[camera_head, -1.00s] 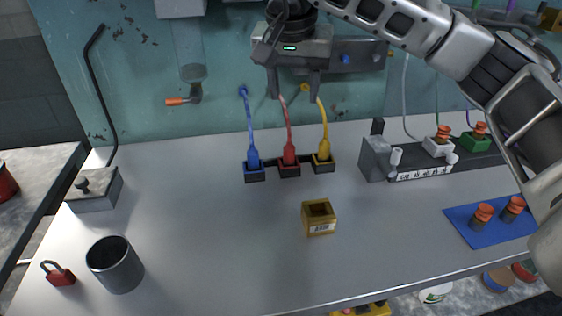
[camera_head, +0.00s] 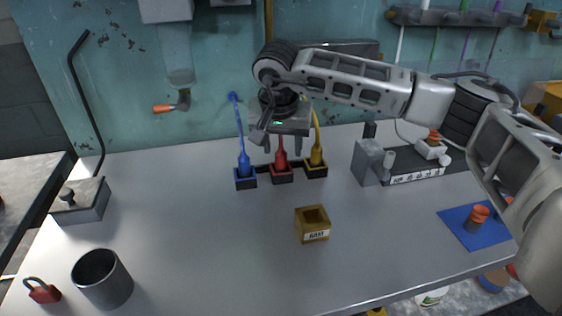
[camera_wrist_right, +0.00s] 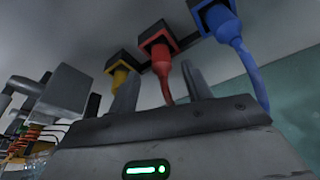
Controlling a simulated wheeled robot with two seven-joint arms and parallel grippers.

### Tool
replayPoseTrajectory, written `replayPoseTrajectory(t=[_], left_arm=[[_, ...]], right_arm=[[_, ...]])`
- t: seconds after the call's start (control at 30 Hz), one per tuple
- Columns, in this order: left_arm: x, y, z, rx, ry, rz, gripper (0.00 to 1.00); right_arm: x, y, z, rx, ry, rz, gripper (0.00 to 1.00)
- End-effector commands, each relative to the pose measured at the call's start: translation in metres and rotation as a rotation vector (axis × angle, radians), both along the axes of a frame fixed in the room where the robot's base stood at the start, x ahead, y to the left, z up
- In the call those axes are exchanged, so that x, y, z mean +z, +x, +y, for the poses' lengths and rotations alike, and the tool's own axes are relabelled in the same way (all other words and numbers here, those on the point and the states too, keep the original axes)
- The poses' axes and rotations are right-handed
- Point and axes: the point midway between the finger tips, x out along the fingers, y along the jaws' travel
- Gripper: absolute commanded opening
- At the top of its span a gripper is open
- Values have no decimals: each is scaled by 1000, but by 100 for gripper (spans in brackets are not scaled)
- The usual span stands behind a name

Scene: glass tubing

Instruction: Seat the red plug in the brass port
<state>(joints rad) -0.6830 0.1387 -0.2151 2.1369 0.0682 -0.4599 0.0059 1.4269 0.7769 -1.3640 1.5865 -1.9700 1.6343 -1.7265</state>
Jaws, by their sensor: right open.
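The red plug (camera_head: 281,161) stands upright in the middle holder (camera_head: 282,177) of a row of three, its red cable rising behind my gripper. The brass port (camera_head: 313,236) is a small square box with an open top and a white label, nearer the front of the bench; it looks empty. My right gripper (camera_head: 282,148) is open, pointing down, with one finger on each side of the red cable just above the plug. In the right wrist view the red plug (camera_wrist_right: 156,57) shows between and beyond the two fingertips (camera_wrist_right: 160,72). My left gripper is not in view.
A blue plug (camera_head: 244,165) and a yellow plug (camera_head: 317,155) stand close on either side. A grey cup (camera_head: 102,279) stands front left.

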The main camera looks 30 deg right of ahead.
Motion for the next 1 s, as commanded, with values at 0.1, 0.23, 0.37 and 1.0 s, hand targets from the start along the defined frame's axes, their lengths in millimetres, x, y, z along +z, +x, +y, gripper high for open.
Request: replayPoseTrajectory(t=[0.1, 0.23, 0.37, 1.0], left_arm=[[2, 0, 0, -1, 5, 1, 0], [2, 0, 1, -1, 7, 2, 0], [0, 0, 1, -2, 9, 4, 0], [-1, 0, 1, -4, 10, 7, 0]], right_arm=[[-18, 6, -1, 0, -1, 4, 49], [-30, 9, -3, 1, -1, 1, 49], [-32, 10, -4, 1, 0, 0, 49], [-30, 10, -4, 0, 0, -1, 0]])
